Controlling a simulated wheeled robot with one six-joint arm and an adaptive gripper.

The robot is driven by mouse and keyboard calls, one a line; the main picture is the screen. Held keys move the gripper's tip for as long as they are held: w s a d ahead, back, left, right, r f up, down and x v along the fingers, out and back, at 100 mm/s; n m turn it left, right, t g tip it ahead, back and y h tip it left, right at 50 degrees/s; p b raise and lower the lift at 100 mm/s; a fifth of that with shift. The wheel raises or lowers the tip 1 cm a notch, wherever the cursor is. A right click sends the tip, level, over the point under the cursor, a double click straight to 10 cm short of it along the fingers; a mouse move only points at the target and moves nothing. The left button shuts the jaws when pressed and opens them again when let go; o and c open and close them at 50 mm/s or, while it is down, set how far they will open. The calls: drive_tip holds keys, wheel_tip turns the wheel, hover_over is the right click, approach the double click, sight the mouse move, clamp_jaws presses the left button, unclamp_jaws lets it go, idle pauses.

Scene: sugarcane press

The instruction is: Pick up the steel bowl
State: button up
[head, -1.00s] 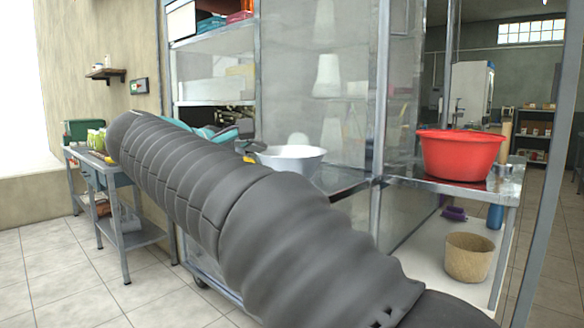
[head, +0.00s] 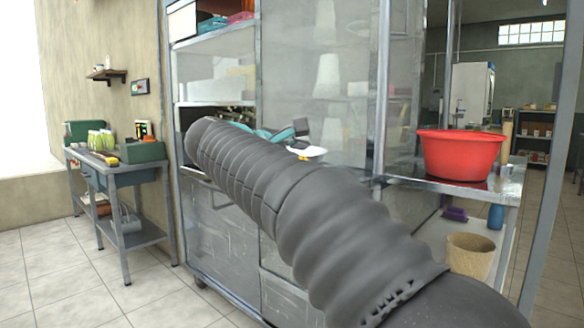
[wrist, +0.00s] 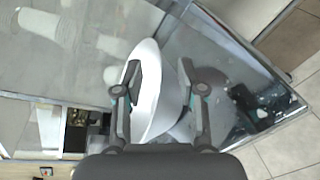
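The steel bowl (wrist: 150,100) is pale and round. In the wrist view it lies under my gripper (wrist: 159,75), seen at a slant. The left finger is over the bowl's inside and the right finger is beside its right edge. The fingers are apart, with part of the bowl between them; I see no clear contact. In the head view only a strip of the bowl (head: 312,152) shows above my arm. A dark part of my gripper (head: 302,132) is over it there. The rest of the bowl is hidden.
A red basin (head: 460,155) stands on the steel counter to the right. A woven basket (head: 470,254) is on the shelf below. A glass panel (head: 320,80) rises behind the bowl. A side table (head: 115,168) with jars stands at the left.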

sight(312, 156)
drive_tip(key=shift+x, duration=1.55)
drive_tip(key=shift+d, duration=0.1)
drive_tip(key=shift+s, duration=0.1)
clamp_jaws()
